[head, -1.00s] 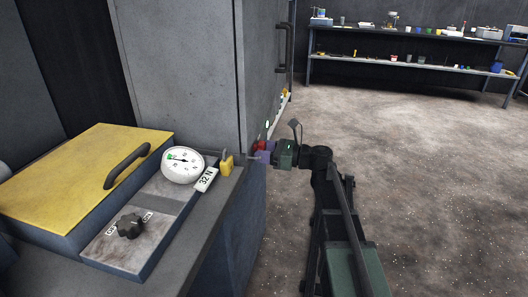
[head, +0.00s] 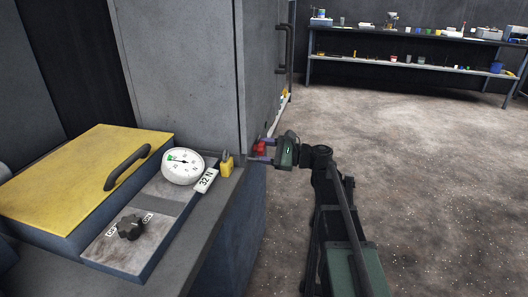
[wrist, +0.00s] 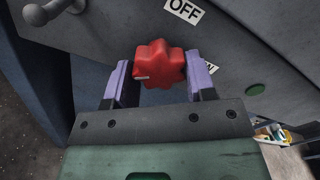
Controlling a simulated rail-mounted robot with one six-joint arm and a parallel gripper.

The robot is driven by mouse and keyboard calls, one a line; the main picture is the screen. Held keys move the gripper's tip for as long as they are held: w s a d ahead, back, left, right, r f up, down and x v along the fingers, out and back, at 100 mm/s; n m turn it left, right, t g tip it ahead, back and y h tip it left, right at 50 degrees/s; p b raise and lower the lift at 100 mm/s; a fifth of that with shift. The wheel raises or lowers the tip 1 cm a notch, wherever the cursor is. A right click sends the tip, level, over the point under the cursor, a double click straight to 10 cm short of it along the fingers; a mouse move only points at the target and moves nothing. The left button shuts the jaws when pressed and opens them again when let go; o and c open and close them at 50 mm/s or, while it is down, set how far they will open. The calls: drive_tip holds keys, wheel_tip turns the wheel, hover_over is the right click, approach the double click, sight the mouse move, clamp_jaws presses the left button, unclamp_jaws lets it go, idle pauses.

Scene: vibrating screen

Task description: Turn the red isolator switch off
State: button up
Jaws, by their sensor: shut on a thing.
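The red isolator switch (wrist: 160,64) is a lobed knob on a grey panel in the wrist view. A short pale mark shows on its left side. An OFF label (wrist: 184,10) is above right of it, and a second label (wrist: 209,68) is partly hidden by my right finger. My gripper (wrist: 160,78) is shut on the knob, one purple finger on each side. In the head view the red switch (head: 259,146) shows small at the cabinet's side, with my gripper (head: 264,151) on it.
A grey handle with a ball end (wrist: 38,14) juts out at the wrist view's upper left. A green disc (wrist: 255,90) sits right of the knob. Floor at right is clear.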

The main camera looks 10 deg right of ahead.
drive_tip(key=n, duration=0.5)
drive_tip(key=shift+w+d+r, duration=0.2)
drive_tip(key=shift+w+r, duration=0.1)
drive_tip(key=shift+w, duration=0.1)
drive_tip(key=n, duration=0.5)
drive_tip(key=shift+r+p, duration=0.15)
drive_tip(key=shift+p, duration=0.25)
drive_tip(key=shift+n, duration=0.3)
drive_tip(key=o, duration=0.9)
drive_tip(key=shift+s, duration=0.1)
drive_tip(key=shift+c, duration=0.2)
drive_tip(key=shift+s, duration=0.1)
drive_tip(key=v, duration=1)
drive_tip(key=shift+d, duration=0.3)
drive_tip(key=shift+s, duration=0.1)
